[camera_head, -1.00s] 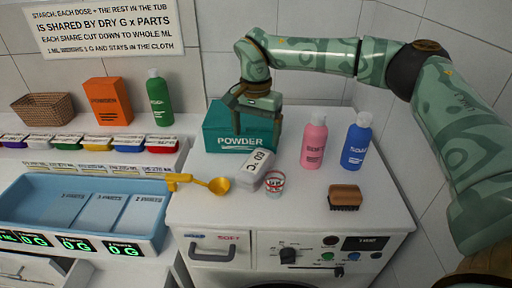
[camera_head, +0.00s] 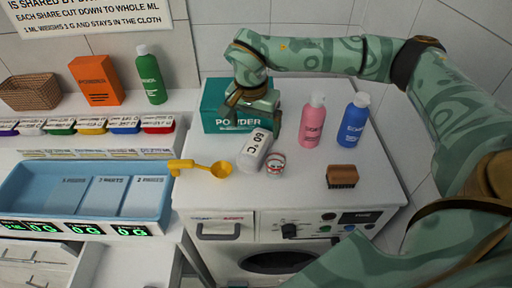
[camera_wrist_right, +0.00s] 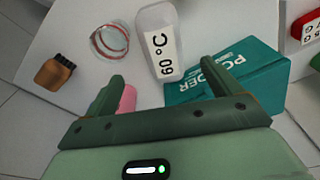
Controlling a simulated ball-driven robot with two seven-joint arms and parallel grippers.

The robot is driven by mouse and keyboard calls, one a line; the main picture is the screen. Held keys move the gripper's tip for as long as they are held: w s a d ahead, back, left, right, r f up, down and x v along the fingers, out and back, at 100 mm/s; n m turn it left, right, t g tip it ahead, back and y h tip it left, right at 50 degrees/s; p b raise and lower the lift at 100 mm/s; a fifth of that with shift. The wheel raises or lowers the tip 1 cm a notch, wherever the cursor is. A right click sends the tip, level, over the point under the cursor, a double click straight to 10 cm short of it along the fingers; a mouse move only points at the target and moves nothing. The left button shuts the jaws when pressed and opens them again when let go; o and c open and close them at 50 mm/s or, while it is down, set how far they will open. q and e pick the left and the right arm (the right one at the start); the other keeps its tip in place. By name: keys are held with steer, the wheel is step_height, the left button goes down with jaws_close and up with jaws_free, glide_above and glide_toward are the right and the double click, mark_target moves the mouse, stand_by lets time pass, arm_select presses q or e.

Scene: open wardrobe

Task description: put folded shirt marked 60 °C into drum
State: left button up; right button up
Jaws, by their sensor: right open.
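The folded shirt (camera_head: 249,157) is a small white bundle with a black "60 °C" label, lying on the white washing machine top. It also shows at the top middle of the right wrist view (camera_wrist_right: 155,21). My right gripper (camera_head: 252,116) is open and empty, over the front of the teal powder box (camera_head: 219,112) and just behind the shirt's far end. In the right wrist view its two fingers (camera_wrist_right: 164,84) are spread, with the shirt beyond them. The drum opening (camera_head: 277,262) shows dark at the machine's front, its lower part hidden. My left gripper is out of view.
A small clear cup (camera_head: 275,165) stands close right of the shirt, a yellow scoop (camera_head: 221,169) left of it. Pink (camera_head: 312,122) and blue (camera_head: 354,121) bottles and a brush (camera_head: 342,177) stand to the right. A blue tray (camera_head: 30,192) sits left.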

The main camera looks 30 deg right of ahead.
mark_target(256, 144)
steer(key=f, duration=0.1)
steer(key=w+f, duration=0.1)
steer(key=f, duration=0.1)
steer(key=shift+f, duration=0.15)
steer(key=shift+d+f, duration=0.25)
steer(key=shift+f, duration=0.9)
steer(key=f, duration=0.2)
steer(key=shift+w+d+f, duration=0.2)
steer(key=shift+d+f, duration=0.05)
steer(key=shift+f, duration=0.4)
steer(key=shift+c, duration=0.9)
steer(key=c, duration=1)
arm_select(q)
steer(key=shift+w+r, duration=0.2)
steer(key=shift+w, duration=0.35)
arm_select(e)
steer(key=shift+r, duration=0.15)
